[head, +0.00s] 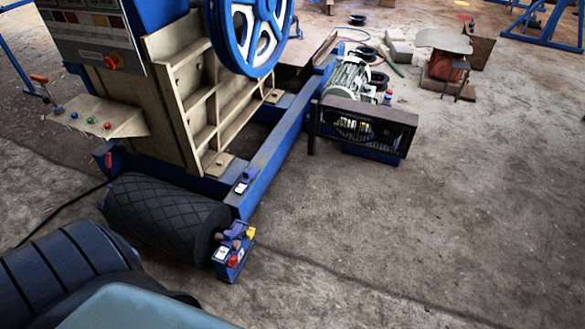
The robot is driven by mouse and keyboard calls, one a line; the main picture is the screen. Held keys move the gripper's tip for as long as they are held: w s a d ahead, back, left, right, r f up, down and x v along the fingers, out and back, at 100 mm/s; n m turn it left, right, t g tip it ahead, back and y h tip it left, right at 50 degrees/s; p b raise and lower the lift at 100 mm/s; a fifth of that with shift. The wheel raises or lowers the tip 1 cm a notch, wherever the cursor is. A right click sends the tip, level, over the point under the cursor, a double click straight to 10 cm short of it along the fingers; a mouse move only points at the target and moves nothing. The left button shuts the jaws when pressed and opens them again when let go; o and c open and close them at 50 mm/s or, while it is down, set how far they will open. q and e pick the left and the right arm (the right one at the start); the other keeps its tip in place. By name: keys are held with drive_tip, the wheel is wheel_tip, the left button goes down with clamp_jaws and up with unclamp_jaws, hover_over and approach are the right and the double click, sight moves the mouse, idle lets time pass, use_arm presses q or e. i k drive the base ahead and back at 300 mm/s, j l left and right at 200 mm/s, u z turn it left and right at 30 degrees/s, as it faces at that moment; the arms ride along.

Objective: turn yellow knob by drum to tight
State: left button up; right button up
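A small yellow knob (250,233) is on the far right side of a blue bracket (231,257) at the right end of a black drum (155,212) with a diamond-pattern surface. The bracket also carries a red knob (232,262) low at the front and a white label. The yellow knob is too small in the head view to tell whether it is tight or loose. Neither of my grippers is in view.
A side panel with colored buttons (100,122) stands out at left. A motor (346,82) with a guarded pulley (366,126) is farther back. The floor right of the bracket is clear.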

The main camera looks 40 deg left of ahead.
sight(250, 233)
drive_tip(key=i+u, duration=0.2)
drive_tip(key=i, duration=0.3)
drive_tip(key=i+l+u, duration=0.2)
drive_tip(key=i, duration=0.3)
drive_tip(key=i+l+u, duration=0.2)
drive_tip(key=i, duration=0.3)
